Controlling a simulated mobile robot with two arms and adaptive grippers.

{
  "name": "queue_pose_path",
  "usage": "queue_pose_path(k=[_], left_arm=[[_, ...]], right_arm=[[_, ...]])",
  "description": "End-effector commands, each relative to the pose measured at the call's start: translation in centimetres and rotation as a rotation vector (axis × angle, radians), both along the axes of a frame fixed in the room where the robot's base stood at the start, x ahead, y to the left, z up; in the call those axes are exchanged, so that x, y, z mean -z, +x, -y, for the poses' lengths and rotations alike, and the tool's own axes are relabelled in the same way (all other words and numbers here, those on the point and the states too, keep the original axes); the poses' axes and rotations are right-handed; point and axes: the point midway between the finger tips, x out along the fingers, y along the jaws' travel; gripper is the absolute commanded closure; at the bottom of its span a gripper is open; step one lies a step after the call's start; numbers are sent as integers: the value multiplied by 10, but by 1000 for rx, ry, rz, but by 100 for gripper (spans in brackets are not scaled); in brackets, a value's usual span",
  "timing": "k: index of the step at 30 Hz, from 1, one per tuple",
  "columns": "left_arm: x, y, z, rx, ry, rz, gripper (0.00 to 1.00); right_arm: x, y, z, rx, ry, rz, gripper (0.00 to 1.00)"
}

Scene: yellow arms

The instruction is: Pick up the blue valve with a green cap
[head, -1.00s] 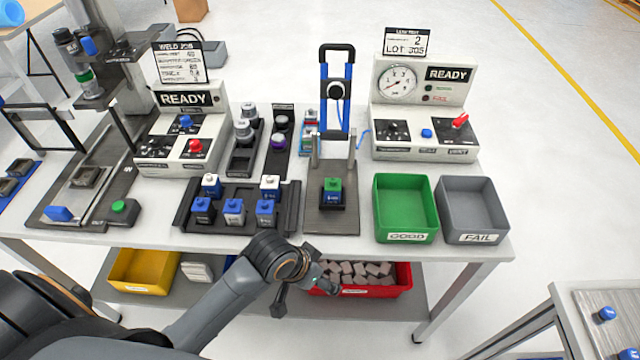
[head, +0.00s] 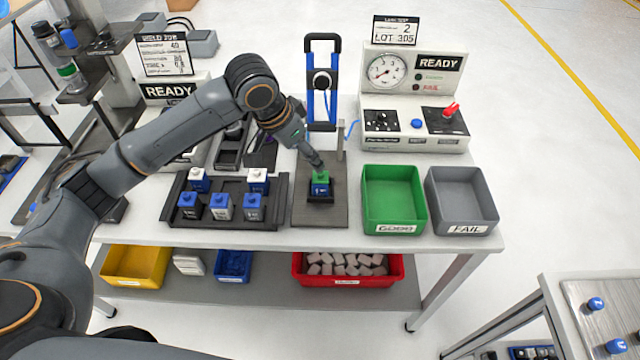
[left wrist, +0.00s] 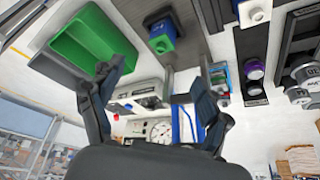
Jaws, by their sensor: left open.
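The blue valve with a green cap (head: 320,188) stands upright on the dark plate of the press-like fixture (head: 333,215). It also shows near the top of the left wrist view (left wrist: 163,34), beyond the fingertips. My left gripper (head: 316,164) is just above and behind the green cap in the head view. In the left wrist view its two fingers (left wrist: 156,78) are spread apart with nothing between them. Whether a finger touches the cap cannot be told. My right gripper is in neither view.
The fixture's blue-and-black handle frame (head: 308,95) rises behind the valve. A green bin (head: 366,215) and grey bin (head: 434,215) stand to the right. A gauge box (head: 440,145) is behind them.

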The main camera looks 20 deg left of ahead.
Motion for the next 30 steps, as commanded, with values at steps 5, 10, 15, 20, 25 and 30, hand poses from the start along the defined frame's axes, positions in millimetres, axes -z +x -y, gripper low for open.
queue_pose_path(k=[5, 10, 15, 20, 25, 30], left_arm=[[-8, 8, -9, -22, 3, -6, 23], [19, 16, -3, -21, 2, -10, 23], [48, 28, 4, -21, 2, -7, 23], [64, 34, 7, -21, 3, -4, 23], [74, 37, 12, -20, 2, -6, 23], [97, 45, 23, -20, 3, -7, 23]], right_arm=[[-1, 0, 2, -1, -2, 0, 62], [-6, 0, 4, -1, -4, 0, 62], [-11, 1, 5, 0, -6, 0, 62], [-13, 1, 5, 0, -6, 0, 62], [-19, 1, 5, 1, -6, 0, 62], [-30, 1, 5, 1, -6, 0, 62]])
